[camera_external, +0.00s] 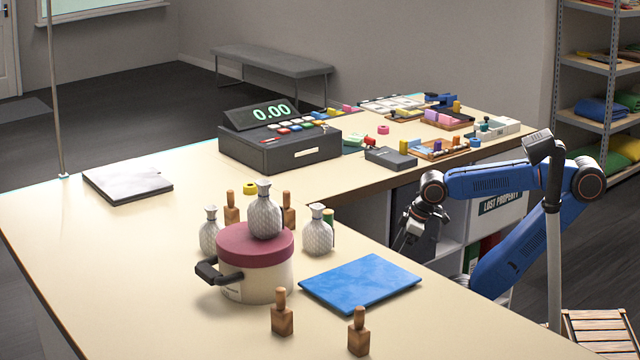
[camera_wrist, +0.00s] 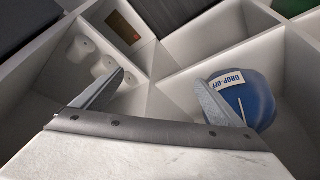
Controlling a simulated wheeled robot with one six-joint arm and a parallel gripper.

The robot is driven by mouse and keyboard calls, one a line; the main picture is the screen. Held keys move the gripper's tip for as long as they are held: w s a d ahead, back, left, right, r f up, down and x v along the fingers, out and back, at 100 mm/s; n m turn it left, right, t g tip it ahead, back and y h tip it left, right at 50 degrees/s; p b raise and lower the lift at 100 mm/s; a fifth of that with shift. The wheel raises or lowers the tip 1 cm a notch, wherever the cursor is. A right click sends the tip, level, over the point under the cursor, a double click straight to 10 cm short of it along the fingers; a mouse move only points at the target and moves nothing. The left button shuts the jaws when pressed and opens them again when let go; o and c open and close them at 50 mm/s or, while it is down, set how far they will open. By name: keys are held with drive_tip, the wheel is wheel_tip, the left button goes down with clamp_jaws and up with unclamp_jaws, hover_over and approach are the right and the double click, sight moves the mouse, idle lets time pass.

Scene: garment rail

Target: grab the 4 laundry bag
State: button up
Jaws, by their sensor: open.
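A blue rounded bag (camera_wrist: 243,100) with a white "DROP-OFF" label sits in a pale cubby compartment, right of my gripper's right finger in the wrist view. No number 4 is readable on it. That finger overlaps its left side in the picture; I cannot tell whether they touch. My gripper (camera_wrist: 158,80) is open with nothing between its fingers. In the external view my gripper (camera_external: 415,237) hangs beside the counter, in front of the shelving under it. The bag cannot be made out there.
Compartment walls (camera_wrist: 165,88) stand close around my fingers. White rounded items (camera_wrist: 88,50) lie in the left compartment. The counter (camera_external: 120,250) holds a till (camera_external: 280,146), a blue mat (camera_external: 360,283), a lidded pot (camera_external: 256,280) and wooden stamps. Shelves (camera_external: 600,68) stand at the right.

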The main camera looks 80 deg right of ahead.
drive_tip(key=w+a+r+m+t+y, duration=0.1)
drive_tip(key=w+a+r+m, duration=0.1)
drive_tip(key=w+r, duration=0.35)
drive_tip(key=w+a+r+m+t, duration=0.1)
drive_tip(key=w+a+r, duration=0.15)
drive_tip(key=r, duration=0.55)
wheel_tip(320, 180, up, 27)
drive_tip(key=m+g+h, duration=0.1)
drive_tip(key=m+g, duration=0.6)
drive_tip(key=m, duration=0.8)
hover_over(317, 225)
drive_tip(key=d, duration=0.1)
wheel_tip(317, 225, down, 18)
drive_tip(key=shift+d+r, duration=0.1)
drive_tip(key=shift+r, duration=0.15)
